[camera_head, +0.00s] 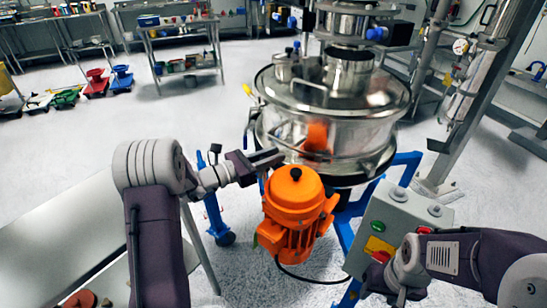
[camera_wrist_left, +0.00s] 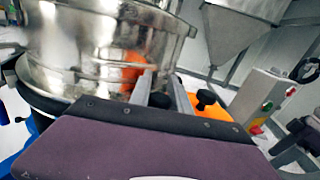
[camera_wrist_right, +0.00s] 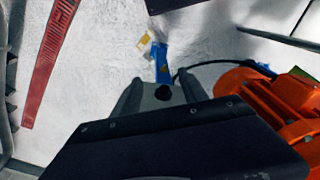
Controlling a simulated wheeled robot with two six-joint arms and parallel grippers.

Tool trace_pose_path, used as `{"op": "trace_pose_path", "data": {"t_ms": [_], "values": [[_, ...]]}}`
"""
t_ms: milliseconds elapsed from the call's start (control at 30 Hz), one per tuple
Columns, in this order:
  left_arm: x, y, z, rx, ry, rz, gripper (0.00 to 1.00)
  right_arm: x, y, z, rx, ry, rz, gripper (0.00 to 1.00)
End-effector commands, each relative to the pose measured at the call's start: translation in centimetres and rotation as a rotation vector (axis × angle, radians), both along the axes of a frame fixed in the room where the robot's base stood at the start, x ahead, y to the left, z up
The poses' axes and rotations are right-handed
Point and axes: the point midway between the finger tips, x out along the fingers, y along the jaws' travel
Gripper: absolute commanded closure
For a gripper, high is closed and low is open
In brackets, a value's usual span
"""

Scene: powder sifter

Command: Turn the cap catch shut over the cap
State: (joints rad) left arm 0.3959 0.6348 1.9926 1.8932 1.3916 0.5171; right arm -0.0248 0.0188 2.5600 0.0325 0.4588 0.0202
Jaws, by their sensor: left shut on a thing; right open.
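The steel sifter drum (camera_head: 330,130) stands at the upper middle with a round lid. The orange motor (camera_head: 290,205) stands in front of it, with a black knob (camera_head: 296,174) on top. My left gripper (camera_head: 280,156) reaches to the drum's front, just behind and above the motor. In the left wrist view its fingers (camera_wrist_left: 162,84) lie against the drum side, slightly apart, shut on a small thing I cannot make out. The cap and its catch cannot be clearly told apart there. My right gripper (camera_wrist_right: 163,84) is open and empty, pointing at the floor.
A grey control box (camera_head: 395,235) with buttons stands right of the motor, close to my right arm. Blue frame legs (camera_head: 215,215) and a black cable (camera_head: 310,278) are below. A pale table (camera_head: 70,225) is at left.

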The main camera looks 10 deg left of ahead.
Motion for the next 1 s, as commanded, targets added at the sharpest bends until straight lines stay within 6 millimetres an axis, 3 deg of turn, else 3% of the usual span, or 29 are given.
{"op": "trace_pose_path", "data": {"t_ms": [267,500,800,1000], "values": [[0.3,0.4,-0.6,0.000,-0.002,0.253,1.00,0.0,0.0,-2.9,0.000,0.000,0.000,0.49],[0.6,0.8,-1.0,-0.001,-0.006,0.446,1.00,0.0,0.0,-7.2,0.000,0.000,0.000,0.49],[0.8,1.4,-0.8,-0.003,-0.005,0.595,1.00,0.0,0.0,-12.8,0.000,0.000,0.000,0.49],[0.8,1.6,-0.5,-0.001,-0.002,0.645,1.00,0.0,0.0,-14.6,0.000,0.000,0.000,0.49]]}}
